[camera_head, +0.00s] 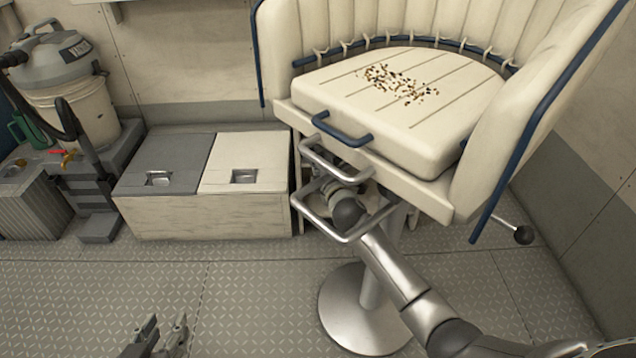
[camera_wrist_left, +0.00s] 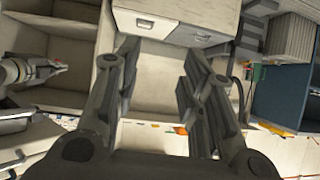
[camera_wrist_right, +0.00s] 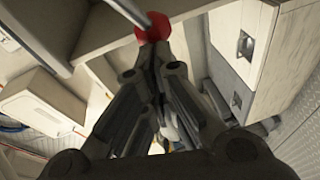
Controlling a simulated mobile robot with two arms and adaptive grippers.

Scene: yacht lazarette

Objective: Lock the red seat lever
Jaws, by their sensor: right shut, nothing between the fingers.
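The red seat lever shows in the right wrist view as a round red knob (camera_wrist_right: 152,27) on a metal rod, at the top of the picture. My right gripper (camera_wrist_right: 155,52) is shut and empty, its fingertips right at the knob's near side; I cannot tell whether they touch. In the head view my right arm reaches under the cream seat (camera_head: 430,130), and the seat and footrest hide the gripper and the red knob. My left gripper (camera_head: 162,335) is low at the front of the head view; the left wrist view shows its fingers (camera_wrist_left: 160,55) apart and empty.
A metal footrest frame (camera_head: 345,238) surrounds my right forearm. The seat stands on a round pedestal base (camera_head: 345,310). A black-knobbed lever (camera_head: 523,234) sticks out at right. Lockers (camera_head: 215,215) and a vacuum (camera_head: 65,75) stand left. Crumbs (camera_head: 400,85) lie on the cushion.

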